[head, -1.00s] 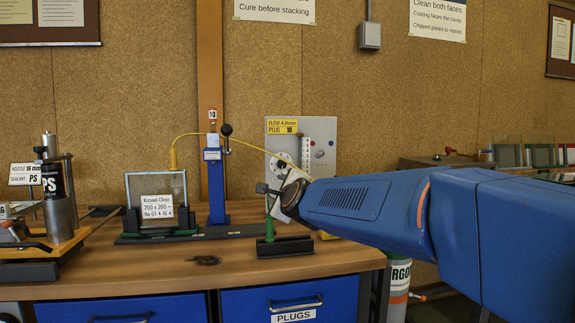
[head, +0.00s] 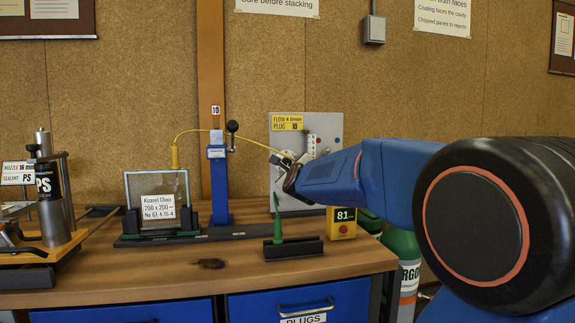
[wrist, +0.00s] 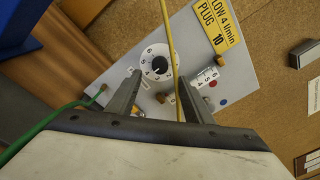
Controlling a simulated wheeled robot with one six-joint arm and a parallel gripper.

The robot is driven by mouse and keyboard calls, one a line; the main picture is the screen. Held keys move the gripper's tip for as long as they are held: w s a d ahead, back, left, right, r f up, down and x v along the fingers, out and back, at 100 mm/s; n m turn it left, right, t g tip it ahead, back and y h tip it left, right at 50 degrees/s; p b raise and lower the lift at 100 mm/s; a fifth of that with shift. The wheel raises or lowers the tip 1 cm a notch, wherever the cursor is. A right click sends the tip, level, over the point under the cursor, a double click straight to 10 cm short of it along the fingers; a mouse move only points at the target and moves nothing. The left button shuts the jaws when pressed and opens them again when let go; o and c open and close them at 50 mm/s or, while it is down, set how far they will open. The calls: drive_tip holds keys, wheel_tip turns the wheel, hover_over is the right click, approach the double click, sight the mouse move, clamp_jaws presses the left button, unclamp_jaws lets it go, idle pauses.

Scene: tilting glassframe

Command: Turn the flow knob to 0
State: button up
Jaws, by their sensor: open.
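The flow knob (wrist: 158,65) is a small black knob on a round white numbered dial, on a grey panel (wrist: 95,72). Its pointer setting is too small to read surely. The panel (head: 320,129) also shows in the head view, with a yellow label reading flow 4 l/min, plug 10 (head: 287,122). My gripper (wrist: 158,77) is open, its fingers either side of the dial's lower part in the wrist view; contact cannot be told. In the head view my gripper (head: 284,174) is before the panel's left part, and the dial is hidden there.
A yellow hose (wrist: 169,30) crosses in front of the panel between my fingers. A green line (wrist: 50,118) runs at the left.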

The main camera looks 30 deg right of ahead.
sight(287, 162)
drive_tip(key=x, duration=0.8)
drive_tip(key=shift+w+d, duration=0.15)
drive_tip(key=shift+w, duration=0.05)
drive_tip(key=shift+c, duration=0.4)
drive_tip(key=c, duration=1)
